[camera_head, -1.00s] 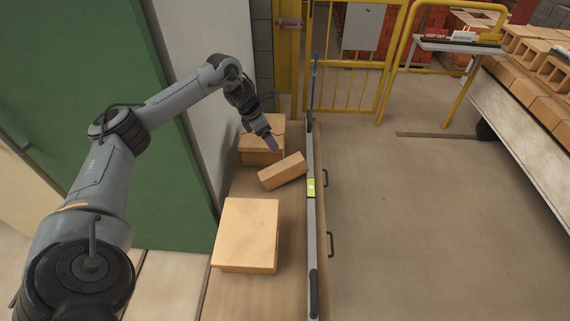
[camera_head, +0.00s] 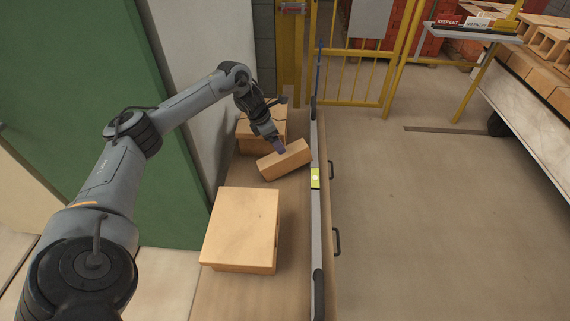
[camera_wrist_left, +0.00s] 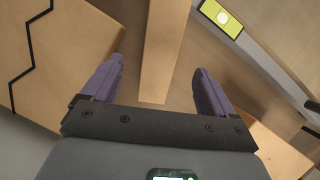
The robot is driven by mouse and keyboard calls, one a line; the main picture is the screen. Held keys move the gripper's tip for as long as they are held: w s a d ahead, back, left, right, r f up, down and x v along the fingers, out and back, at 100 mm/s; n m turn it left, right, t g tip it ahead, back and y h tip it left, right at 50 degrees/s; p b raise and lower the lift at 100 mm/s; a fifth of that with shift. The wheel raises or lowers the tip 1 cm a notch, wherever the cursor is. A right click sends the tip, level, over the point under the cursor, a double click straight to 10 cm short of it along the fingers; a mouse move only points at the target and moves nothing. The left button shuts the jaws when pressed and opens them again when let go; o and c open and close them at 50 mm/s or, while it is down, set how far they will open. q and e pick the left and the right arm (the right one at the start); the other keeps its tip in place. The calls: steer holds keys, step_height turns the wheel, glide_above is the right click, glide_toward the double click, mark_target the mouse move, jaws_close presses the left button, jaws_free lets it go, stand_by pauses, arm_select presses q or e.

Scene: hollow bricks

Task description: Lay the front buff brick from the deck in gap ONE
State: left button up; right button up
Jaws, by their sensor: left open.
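A buff brick (camera_head: 284,160) lies askew on the brown deck (camera_head: 246,176), between two larger buff blocks. In the left wrist view the brick (camera_wrist_left: 165,45) shows narrow between the two purple fingers. My left gripper (camera_head: 279,147) is open with its fingertips at the brick's upper side; the wrist view shows its fingers (camera_wrist_left: 157,82) apart, one on each side of the brick. I cannot tell if they touch it. No label for gap ONE is readable. My right gripper is not in view.
The near block (camera_head: 242,225) and the far block (camera_head: 250,132), marked with a black zigzag line, flank the brick. A long spirit level (camera_head: 315,215) runs along the deck's right edge. Yellow gate (camera_head: 380,80) stands behind; open floor (camera_head: 440,220) lies right.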

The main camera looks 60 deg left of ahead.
mark_target(285, 160)
arm_select(q)
steer(key=shift+x, duration=1)
steer(key=b+x, duration=0.2)
steer(key=x, duration=0.1)
steer(key=shift+d+f+b, duration=0.15)
steer(key=shift+f+b, duration=0.25)
steer(key=shift+w+d+f, duration=0.1)
steer(key=shift+w+f, duration=0.25)
steer(key=shift+f, duration=0.15)
jaws_close()
steer(key=shift+r, duration=0.15)
